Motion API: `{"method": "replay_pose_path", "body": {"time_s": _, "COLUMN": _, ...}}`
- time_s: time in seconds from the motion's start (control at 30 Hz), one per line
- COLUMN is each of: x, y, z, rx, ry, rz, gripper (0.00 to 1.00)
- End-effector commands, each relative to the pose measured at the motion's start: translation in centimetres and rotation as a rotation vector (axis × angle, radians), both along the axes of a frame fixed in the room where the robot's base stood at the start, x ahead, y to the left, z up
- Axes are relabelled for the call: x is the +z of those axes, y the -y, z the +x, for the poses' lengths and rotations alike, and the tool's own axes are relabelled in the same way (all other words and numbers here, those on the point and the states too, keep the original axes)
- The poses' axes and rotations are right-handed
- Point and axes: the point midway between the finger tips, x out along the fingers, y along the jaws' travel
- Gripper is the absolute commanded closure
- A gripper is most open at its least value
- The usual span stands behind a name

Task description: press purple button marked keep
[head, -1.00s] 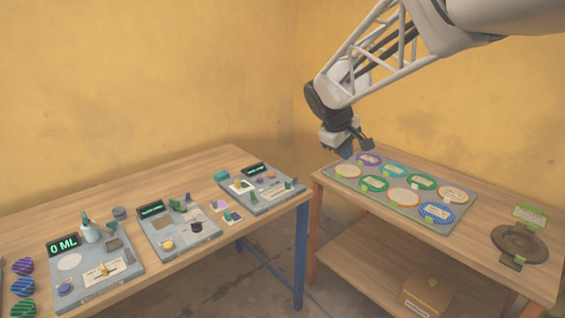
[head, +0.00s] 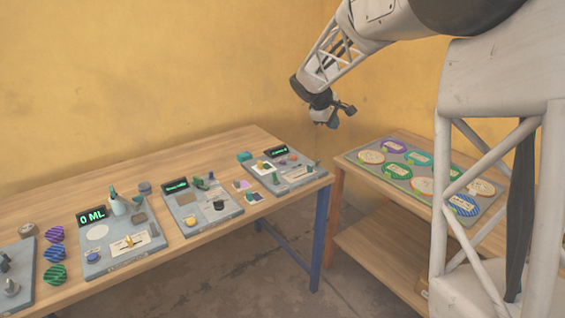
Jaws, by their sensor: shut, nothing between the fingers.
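No button label reads clearly at this size, so I cannot tell which button is marked keep. A blue-purple round button (head: 93,257) sits at the front left of the panel with the 0 ML display (head: 92,217). The third panel (head: 285,176), at the right end of the long table, carries small buttons and parts too small to tell apart. A purple striped disc (head: 54,234) lies on the table at the left. My gripper (head: 333,120) is shut and empty, in the air above and beyond the gap between the two tables, away from the panels.
The middle panel (head: 203,225) stands between the other two on the long wooden table (head: 160,165). A grey board (head: 352,158) of coloured discs lies on the right table, partly hidden by my arm. A further panel (head: 18,268) is cut off at the left.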

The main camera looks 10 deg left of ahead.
Motion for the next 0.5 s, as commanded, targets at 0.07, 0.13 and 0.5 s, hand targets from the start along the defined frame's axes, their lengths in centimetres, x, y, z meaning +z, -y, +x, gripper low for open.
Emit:
{"method": "replay_pose_path", "body": {"time_s": 0.07, "x": -0.7, "y": -1.0, "z": 1.3, "rx": 0.025, "ry": -0.003, "rz": -0.018, "gripper": 1.0}}
{"method": "replay_pose_path", "body": {"time_s": 0.13, "x": -1.2, "y": -1.8, "z": 2.5, "rx": 0.049, "ry": -0.006, "rz": -0.035, "gripper": 1.0}}
{"method": "replay_pose_path", "body": {"time_s": 0.5, "x": -4.5, "y": -6.2, "z": 8.0, "rx": 0.166, "ry": -0.016, "rz": -0.122, "gripper": 1.0}}
